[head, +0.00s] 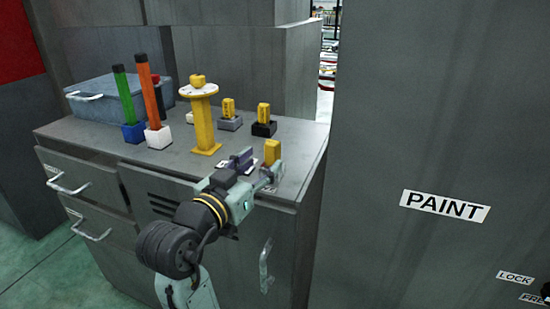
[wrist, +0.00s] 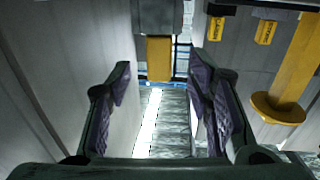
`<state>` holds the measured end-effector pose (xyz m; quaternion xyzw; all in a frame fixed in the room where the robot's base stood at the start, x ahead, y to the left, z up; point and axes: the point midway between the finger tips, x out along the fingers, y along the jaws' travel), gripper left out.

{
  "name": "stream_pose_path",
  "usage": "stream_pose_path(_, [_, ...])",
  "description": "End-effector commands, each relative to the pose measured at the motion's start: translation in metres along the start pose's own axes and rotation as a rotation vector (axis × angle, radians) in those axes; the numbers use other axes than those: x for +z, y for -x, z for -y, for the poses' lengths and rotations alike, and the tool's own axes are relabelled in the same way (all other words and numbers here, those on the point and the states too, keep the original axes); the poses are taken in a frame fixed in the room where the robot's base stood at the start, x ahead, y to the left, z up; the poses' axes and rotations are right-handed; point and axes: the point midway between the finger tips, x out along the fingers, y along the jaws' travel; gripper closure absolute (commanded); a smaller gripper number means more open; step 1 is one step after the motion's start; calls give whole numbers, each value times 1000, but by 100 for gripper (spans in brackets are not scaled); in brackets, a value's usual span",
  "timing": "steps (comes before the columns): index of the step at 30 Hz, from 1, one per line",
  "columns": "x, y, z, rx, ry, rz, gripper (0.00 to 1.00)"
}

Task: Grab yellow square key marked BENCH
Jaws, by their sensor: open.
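A plain-looking yellow square key (head: 272,152) stands upright at the cabinet top's front right. My gripper (head: 256,172) is open just in front of it. In the wrist view the same key (wrist: 159,58) lies straight ahead between my open fingertips (wrist: 161,78), with no clear contact. Two more yellow keys stand farther back, one in a grey base (head: 228,107) and one in a black base (head: 264,112). No lettering shows on the near key, so I cannot tell which is marked BENCH. My gripper partly hides the near key's base.
A yellow post with a round top (head: 203,125) stands left of the keys. Green (head: 124,95) and orange (head: 149,90) sticks stand in holders beside a grey-blue box (head: 92,100). A tall grey cabinet marked PAINT (head: 445,206) rises close on the right.

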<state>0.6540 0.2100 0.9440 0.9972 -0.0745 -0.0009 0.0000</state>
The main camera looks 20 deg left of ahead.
Motion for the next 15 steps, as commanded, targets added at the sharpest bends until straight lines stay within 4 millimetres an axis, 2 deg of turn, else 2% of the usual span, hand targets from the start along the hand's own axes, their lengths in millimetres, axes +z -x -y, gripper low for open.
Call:
stream_pose_path(5, [0, -14, 0, 1, 2, 1, 53])
stream_pose_path(12, [2, -49, -1, 0, 2, 0, 53])
stream_pose_path(15, [3, -56, -1, 0, 0, -1, 53])
